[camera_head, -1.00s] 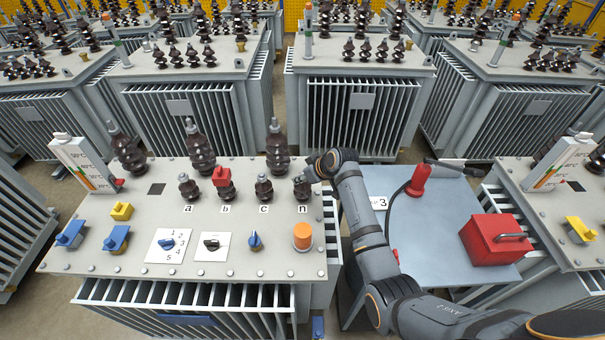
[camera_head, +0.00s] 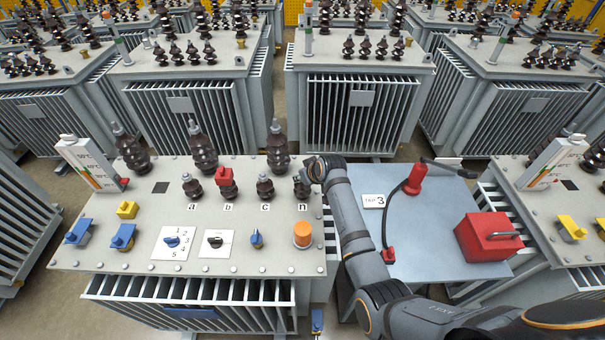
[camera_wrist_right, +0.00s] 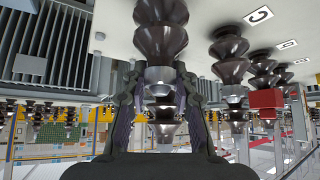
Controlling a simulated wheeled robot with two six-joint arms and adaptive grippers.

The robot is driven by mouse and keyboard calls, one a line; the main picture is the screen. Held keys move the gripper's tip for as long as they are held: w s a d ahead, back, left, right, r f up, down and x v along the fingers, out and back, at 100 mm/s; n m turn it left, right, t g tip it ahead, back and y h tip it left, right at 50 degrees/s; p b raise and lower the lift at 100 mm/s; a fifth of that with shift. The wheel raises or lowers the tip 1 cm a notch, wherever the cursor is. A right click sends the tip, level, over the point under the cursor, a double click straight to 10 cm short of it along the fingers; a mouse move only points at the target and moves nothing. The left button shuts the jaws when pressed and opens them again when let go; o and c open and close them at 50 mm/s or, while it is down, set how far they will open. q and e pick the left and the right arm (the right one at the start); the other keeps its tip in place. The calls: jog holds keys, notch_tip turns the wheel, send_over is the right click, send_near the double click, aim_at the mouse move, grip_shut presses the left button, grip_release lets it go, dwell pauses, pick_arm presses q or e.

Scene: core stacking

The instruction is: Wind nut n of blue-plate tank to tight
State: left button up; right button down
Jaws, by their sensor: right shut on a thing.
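The blue-plate tank (camera_head: 290,238) stands in front of me, with a blue plate (camera_head: 190,312) on its front side. Small brown posts a, b, c and n stand in a row on its lid. My right gripper (camera_head: 304,178) is at the top of post n (camera_head: 302,190), at the right end of the row. In the wrist view, the right gripper's fingers (camera_wrist_right: 162,98) are on both sides of the metal nut n (camera_wrist_right: 159,76) and shut on it. My wrist partly hides the nut in the head view. My left gripper is not in view.
Post b carries a red cap (camera_head: 225,176). An orange knob (camera_head: 302,234) sits in front of post n.

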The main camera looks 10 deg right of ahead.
jog(key=shift+s+m+h+p, duration=0.1)
jog(key=shift+m+h+p, duration=0.2)
jog(key=shift+m, duration=0.1)
jog(key=shift+f, duration=0.1)
jog(key=shift+m+p, duration=0.4)
jog(key=shift+p, duration=0.05)
jog(key=shift+a+m+h+p, duration=0.1)
jog(key=shift+m+h+p, duration=0.3)
jog(key=shift+m+h, duration=0.3)
jog(key=c, duration=1.3)
grip_release()
jog(key=o, duration=0.3)
